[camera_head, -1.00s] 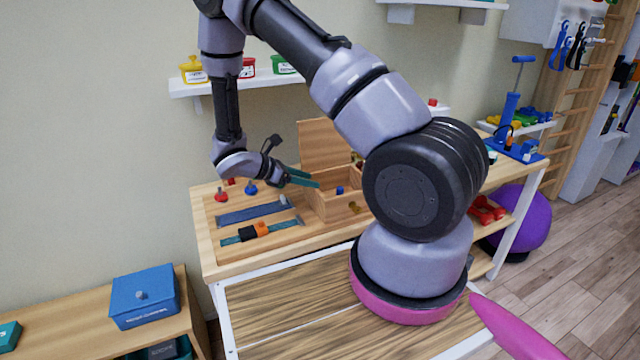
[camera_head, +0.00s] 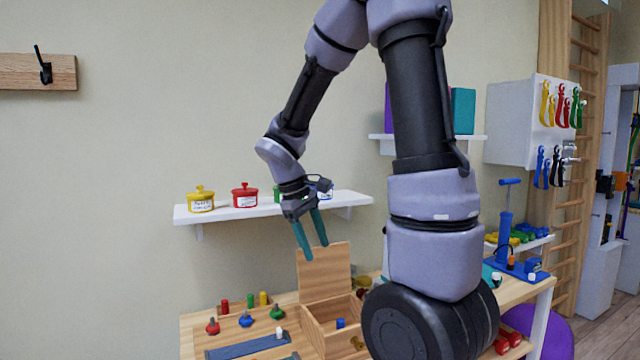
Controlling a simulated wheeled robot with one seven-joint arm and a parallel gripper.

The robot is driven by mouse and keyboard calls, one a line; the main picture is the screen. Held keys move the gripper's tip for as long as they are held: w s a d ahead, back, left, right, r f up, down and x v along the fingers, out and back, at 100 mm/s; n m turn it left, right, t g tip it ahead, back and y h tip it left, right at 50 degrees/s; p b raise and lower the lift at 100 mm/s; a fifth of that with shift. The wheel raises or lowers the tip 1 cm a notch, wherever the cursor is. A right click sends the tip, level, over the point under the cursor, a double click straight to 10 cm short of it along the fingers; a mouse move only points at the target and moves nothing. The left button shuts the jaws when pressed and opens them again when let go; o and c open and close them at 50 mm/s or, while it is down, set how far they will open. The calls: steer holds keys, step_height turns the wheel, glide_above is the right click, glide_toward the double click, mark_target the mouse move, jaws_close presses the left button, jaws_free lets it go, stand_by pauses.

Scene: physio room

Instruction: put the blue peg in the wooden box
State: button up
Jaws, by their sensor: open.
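The wooden box (camera_head: 323,342) stands on the table with its lid (camera_head: 325,272) raised at the back. A small blue peg (camera_head: 340,323) shows inside the box; its lower part is hidden by the front wall. My gripper (camera_head: 315,250) is open and empty, its two teal fingers pointing down. In the picture it is above the box, at the top edge of the raised lid, apart from the peg.
Red, green and yellow pegs (camera_head: 263,298) stand in a rack left of the box, with knobbed pieces (camera_head: 245,320) in front. A blue strip (camera_head: 235,347) lies nearer. A wall shelf (camera_head: 250,212) with labelled pots is behind my gripper.

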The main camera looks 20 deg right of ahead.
steer(key=s+a+r+m+t+y, duration=0.1)
steer(key=s+r+m+t+y, duration=0.2)
steer(key=r, duration=0.4)
steer(key=s+a+r+m+t+y, duration=0.2)
steer(key=s+r+m+t, duration=0.2)
steer(key=s+r+m, duration=0.2)
step_height(320, 180, up, 2)
steer(key=shift+s+a+r+t+y, duration=0.15)
steer(key=shift+s+r+t+y, duration=0.2)
steer(key=shift+s, duration=0.5)
steer(key=shift+f, duration=0.1)
